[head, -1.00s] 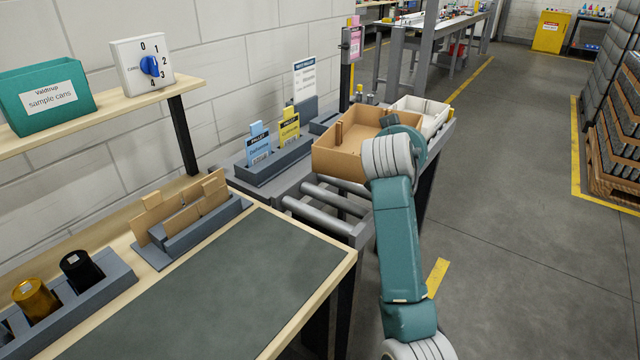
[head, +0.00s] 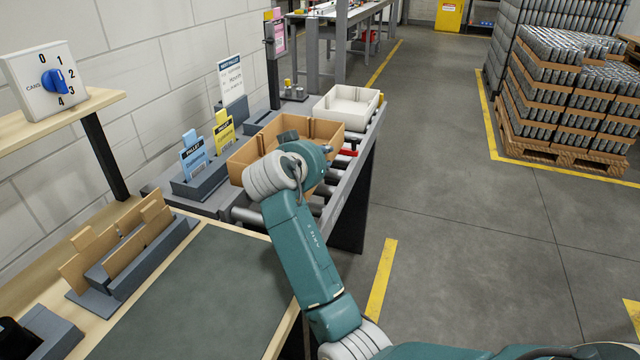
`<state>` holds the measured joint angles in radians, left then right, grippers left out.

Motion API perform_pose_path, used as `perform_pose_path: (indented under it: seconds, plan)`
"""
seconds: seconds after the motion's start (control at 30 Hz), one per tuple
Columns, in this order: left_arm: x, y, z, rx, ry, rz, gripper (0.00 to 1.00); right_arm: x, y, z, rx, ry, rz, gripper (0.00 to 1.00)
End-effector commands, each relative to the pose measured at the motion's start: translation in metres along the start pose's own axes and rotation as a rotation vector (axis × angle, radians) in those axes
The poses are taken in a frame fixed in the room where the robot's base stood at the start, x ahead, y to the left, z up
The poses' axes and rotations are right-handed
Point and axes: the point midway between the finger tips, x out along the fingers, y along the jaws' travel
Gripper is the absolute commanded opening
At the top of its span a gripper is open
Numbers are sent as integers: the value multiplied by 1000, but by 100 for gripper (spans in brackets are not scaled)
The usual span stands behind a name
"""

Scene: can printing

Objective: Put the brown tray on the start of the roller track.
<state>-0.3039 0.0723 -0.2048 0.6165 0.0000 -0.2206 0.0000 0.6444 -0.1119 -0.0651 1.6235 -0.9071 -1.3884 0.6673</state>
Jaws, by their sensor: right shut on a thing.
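The brown tray (head: 242,162) is an open box with a divider, at the middle of the head view, over the near part of the roller track (head: 243,214). Bare rollers show in front of it and along its right side. My right gripper (head: 290,137) is at the tray and shut on it; the wrist hides the fingers and the tray's near right side. I cannot tell whether the tray's bottom touches the rollers. My left gripper is not in view.
A white tray (head: 347,106) stands farther along the track. A card rack (head: 205,180) with blue and yellow cards borders the track on the left. A workbench (head: 190,290) with a rack of brown boards is in front. Open floor lies right.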

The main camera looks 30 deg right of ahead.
Motion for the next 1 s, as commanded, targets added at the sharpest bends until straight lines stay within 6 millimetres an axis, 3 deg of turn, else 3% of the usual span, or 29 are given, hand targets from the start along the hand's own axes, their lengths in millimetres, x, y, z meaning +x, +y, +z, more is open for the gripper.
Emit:
perform_pose_path:
  seconds: [0.1, 0.53, 0.93, 0.97, 1.0]
  plan:
    - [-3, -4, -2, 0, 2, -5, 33, 10, 0, 22, -3, 1, 1, 0]
    - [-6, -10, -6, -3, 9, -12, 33, 30, 0, 70, -2, 1, 1, 0]
    - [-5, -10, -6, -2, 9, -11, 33, 33, 0, 78, 2, 2, -2, 0]
    - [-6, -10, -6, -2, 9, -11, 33, 33, 0, 78, 1, 1, -1, 27]
    - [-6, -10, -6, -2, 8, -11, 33, 33, 0, 78, 1, 1, -1, 29]
